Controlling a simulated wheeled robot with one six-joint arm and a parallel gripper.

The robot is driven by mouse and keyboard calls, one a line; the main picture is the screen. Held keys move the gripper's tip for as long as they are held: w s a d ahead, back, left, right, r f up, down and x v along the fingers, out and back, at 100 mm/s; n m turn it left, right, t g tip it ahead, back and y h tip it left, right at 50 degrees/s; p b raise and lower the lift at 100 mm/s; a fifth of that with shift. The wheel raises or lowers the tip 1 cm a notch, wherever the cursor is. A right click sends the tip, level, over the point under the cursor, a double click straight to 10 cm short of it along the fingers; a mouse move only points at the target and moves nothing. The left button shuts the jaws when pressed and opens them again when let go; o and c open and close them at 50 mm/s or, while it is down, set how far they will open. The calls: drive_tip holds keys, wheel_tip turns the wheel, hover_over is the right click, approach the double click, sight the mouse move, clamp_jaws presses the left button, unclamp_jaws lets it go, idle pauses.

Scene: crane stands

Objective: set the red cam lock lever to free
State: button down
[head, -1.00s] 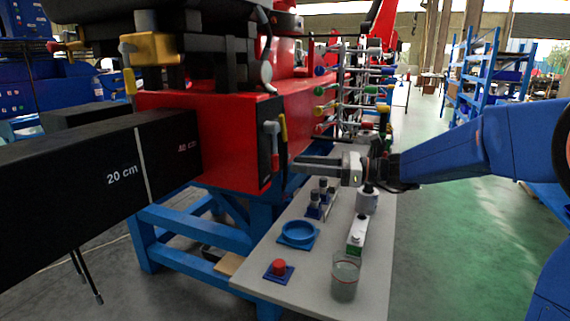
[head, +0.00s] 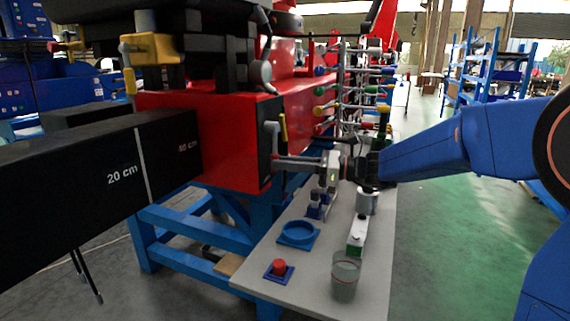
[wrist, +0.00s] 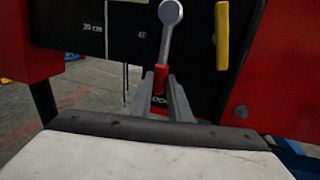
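The cam lock lever shows in the wrist view with a round grey pivot at the top, a grey shaft hanging down and a red grip (wrist: 160,79) at its lower end. In the head view the lever (head: 272,134) hangs on the black end panel of the red beam. My gripper (wrist: 162,84) has one finger on each side of the red grip, with little or no gap, and looks shut on it. In the head view my gripper (head: 278,162) reaches the panel from the right, and its fingers hide the red grip.
A yellow bar (wrist: 222,35) stands just right of the lever. A rack of coloured levers (head: 360,88) stands behind.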

drive_tip(key=shift+s, duration=0.15)
drive_tip(key=s+m, duration=0.2)
drive_tip(key=shift+a+m+y, duration=0.3)
drive_tip(key=shift+a, duration=0.05)
drive_tip(key=s+a+r+m+t, duration=0.2)
drive_tip(key=s+r+m+t, duration=0.2)
drive_tip(key=m, duration=1.3)
drive_tip(key=shift+s+a+r+m+y, duration=0.35)
drive_tip(key=shift+s+r, duration=1.25)
drive_tip(key=shift+r, duration=1.05)
drive_tip(key=c, duration=1.6)
unclamp_jaws()
drive_tip(key=shift+c, duration=0.2)
drive_tip(key=shift+d, duration=0.15)
